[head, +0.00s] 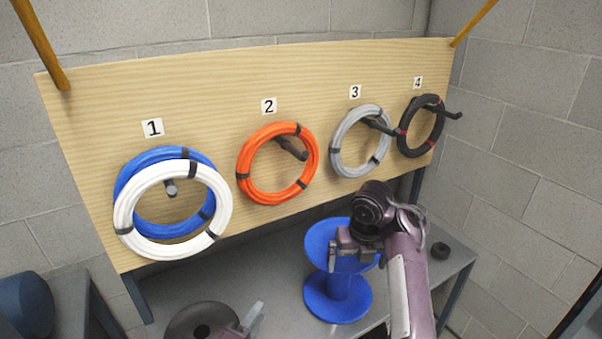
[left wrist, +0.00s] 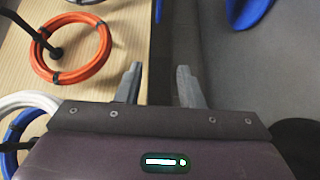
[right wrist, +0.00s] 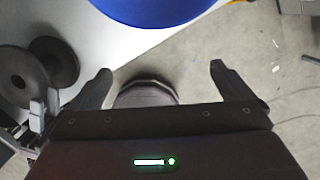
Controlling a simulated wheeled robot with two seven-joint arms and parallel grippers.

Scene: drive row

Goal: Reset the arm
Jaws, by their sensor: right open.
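My right gripper (head: 350,250) is open in front of the blue spool (head: 337,297), which stands on the grey bench and is partly hidden by it. In the right wrist view, the fingers (right wrist: 160,80) are wide apart and empty, with the spool's blue rim (right wrist: 150,10) beyond them. My left gripper (head: 250,318) is low in the head view, beside a dark round reel (head: 190,322). In the left wrist view, its fingers (left wrist: 160,82) are a smaller gap apart with nothing between them.
A wooden board (head: 215,95) carries numbered pegs. White (head: 125,215) and blue (head: 150,158) coils hang at 1, an orange coil (head: 248,175) at 2, grey (head: 340,135) at 3, black (head: 408,140) at 4.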

